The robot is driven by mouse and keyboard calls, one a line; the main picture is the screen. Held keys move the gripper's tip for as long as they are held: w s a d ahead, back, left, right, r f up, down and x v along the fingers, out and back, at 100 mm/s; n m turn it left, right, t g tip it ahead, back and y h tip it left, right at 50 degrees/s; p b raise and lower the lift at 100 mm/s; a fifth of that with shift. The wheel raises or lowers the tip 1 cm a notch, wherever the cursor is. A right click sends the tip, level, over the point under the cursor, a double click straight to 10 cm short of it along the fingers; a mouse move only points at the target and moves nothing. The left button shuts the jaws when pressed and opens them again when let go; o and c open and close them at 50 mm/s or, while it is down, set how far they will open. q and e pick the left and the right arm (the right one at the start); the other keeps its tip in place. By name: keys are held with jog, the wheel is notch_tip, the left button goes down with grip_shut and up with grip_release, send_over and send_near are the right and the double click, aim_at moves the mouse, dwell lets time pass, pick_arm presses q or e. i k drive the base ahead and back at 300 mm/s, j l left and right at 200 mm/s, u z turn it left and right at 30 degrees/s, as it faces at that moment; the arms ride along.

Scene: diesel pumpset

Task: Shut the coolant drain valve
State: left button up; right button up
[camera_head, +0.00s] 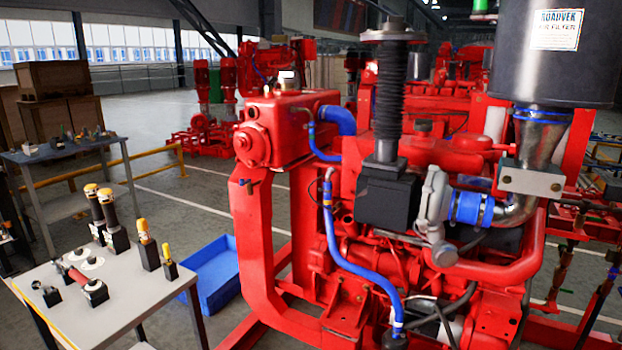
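The red diesel pumpset (262,250) fills the middle and right of the head view. A small dark fitting (250,184) sits under the red cylindrical housing (254,146) on its left side. It looks like a small valve, but its handle position is too small to tell. Another small fitting with a yellowish part (327,203) is at the top of the long blue hose (345,255). I cannot tell for certain which one is the coolant drain valve. Neither of my grippers is in view.
A grey table (130,300) with several dark and yellow-capped tools stands at front left. A blue tray (212,270) lies on the floor between it and the pumpset. Another table (65,150) and brown crates (55,80) stand farther back. A yellow rail (110,175) runs behind.

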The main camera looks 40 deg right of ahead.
aim_at(242, 181)
jog(key=z, duration=1.6)
jog(key=j+z, duration=0.95)
jog(key=k+j+z, duration=0.2)
jog(key=j+z, duration=0.3)
jog(key=k+j, duration=0.15)
jog(key=j, duration=0.25)
jog(key=k+j+z, duration=0.1)
jog(key=j, duration=0.3)
jog(key=k+j, duration=0.25)
jog(key=j, duration=0.15)
jog(key=k+j, duration=0.15)
jog(key=j, duration=0.25)
jog(key=k+j+z, duration=0.1)
jog(key=j, duration=0.3)
jog(key=k, duration=0.05)
